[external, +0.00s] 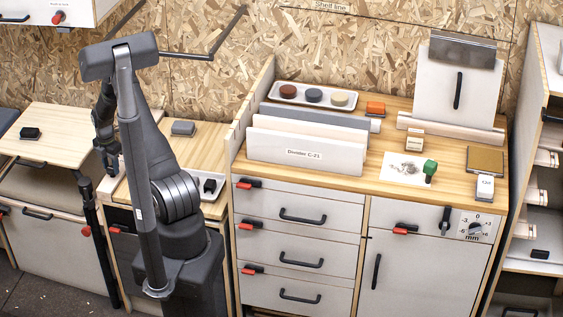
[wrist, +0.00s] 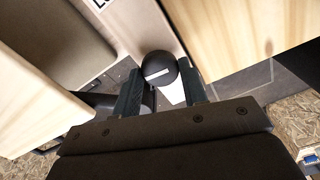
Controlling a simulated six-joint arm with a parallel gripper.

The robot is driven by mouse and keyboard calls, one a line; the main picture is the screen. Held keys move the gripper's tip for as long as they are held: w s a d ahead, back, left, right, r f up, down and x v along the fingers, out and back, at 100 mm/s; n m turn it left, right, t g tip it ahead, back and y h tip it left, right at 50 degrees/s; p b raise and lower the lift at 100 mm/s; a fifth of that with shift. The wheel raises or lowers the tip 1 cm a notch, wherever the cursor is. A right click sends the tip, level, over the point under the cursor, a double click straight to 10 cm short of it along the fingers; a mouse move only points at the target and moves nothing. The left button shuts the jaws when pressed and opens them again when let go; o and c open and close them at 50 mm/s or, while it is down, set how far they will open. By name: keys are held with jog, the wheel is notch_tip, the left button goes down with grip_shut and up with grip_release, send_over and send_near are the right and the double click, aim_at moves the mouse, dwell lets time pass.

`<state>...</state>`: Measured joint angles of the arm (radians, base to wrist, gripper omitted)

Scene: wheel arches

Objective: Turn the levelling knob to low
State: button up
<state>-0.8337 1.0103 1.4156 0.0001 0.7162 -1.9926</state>
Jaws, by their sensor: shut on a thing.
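A black round knob (wrist: 158,70) with a white pointer line shows in the wrist view, set on a pale panel. The pointer line is slightly tilted from level in that picture. My gripper (wrist: 160,82) is shut on this knob, with one dark finger on each side of it. In the external view my gripper (external: 112,165) is at the left, low beside the wooden-topped bench, and the knob cannot be made out there. A partly cut-off label (wrist: 100,4) with a letter like "L" shows near the top of the wrist view.
Wooden surfaces flank the knob closely on the left (wrist: 35,115) and right (wrist: 235,35). A right-hand cabinet carries another dial (external: 475,229) marked in mm. Drawers with red latches and a divider rack (external: 305,151) stand right of my arm.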

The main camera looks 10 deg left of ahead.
jog(key=shift+n, duration=0.3)
dwell(0.4)
jog(key=o, duration=1)
notch_tip(320, 180, up, 18)
jog(key=shift+f, duration=0.25)
jog(key=shift+f, duration=0.1)
notch_tip(320, 180, down, 17)
jog(key=shift+f, duration=0.15)
dwell(0.4)
